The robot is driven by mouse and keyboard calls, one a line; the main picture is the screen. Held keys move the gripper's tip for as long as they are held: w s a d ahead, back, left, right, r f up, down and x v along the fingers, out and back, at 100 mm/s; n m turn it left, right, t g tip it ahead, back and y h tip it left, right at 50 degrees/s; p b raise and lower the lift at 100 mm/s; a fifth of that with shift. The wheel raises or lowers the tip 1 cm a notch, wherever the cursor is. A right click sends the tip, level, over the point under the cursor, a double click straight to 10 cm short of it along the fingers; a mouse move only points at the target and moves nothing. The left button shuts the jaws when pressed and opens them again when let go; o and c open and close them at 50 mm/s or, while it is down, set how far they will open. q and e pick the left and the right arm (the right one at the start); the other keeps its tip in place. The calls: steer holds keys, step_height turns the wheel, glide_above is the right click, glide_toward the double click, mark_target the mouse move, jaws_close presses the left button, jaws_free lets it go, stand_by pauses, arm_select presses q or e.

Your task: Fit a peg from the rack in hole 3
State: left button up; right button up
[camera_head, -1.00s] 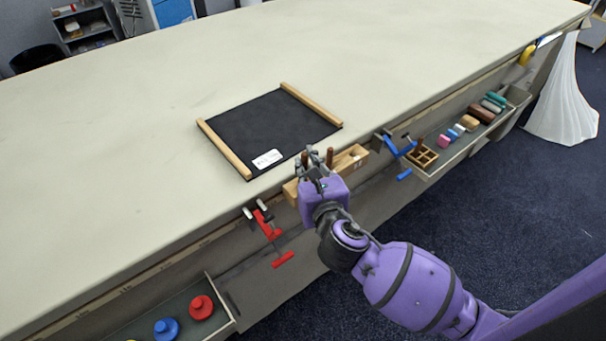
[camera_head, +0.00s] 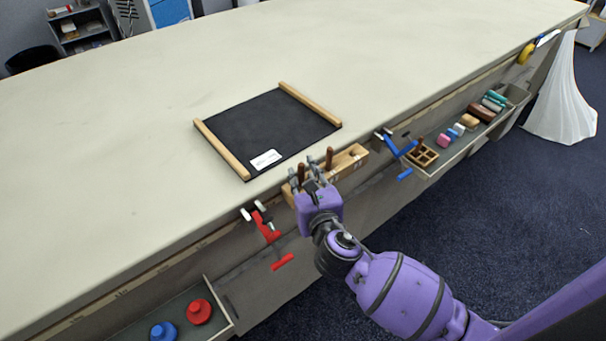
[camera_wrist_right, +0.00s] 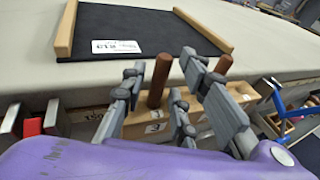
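The wooden rack (camera_head: 347,162) is a long block along the table's front edge, with small white labels on its front face. Two brown pegs stand upright in it, a left peg (camera_head: 301,171) and a right peg (camera_head: 329,157). My right gripper (camera_head: 303,174) is open at the left part of the rack. In the right wrist view the left peg (camera_wrist_right: 159,80) stands between its fingers (camera_wrist_right: 160,72), with gaps visible. The right peg (camera_wrist_right: 223,65) is beyond the right finger. A label (camera_wrist_right: 155,127) below the left peg looks like a 3. My left gripper is out of view.
A black mat (camera_head: 267,122) with wooden side strips lies behind the rack. A red clamp (camera_head: 266,228) hangs left of it, a blue clamp (camera_head: 397,147) right. Trays with coloured pieces hang at both sides. The tabletop beyond is clear.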

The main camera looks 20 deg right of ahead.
steer(key=shift+r, duration=0.2)
steer(key=s+r, duration=0.2)
steer(key=s, duration=0.9)
steer(key=shift+s+a+r, duration=0.2)
steer(key=shift+s+a, duration=0.05)
steer(key=shift+s, duration=0.15)
steer(key=s+d+f+m+g, duration=0.1)
steer(key=s+f+m+g, duration=0.2)
steer(key=s+f+m, duration=0.45)
steer(key=s+d+f+m+g, duration=0.15)
steer(key=s+f+m, duration=0.25)
steer(key=f+m, duration=0.7)
steer(key=s+d+f+m+g, duration=0.2)
steer(key=s+f+m, duration=0.6)
steer(key=s+m, duration=0.4)
steer(key=m+g, duration=0.1)
steer(key=m, duration=0.4)
steer(key=shift+s+d+y, duration=0.35)
steer(key=shift+s+y, duration=0.05)
steer(key=shift+f, duration=0.1)
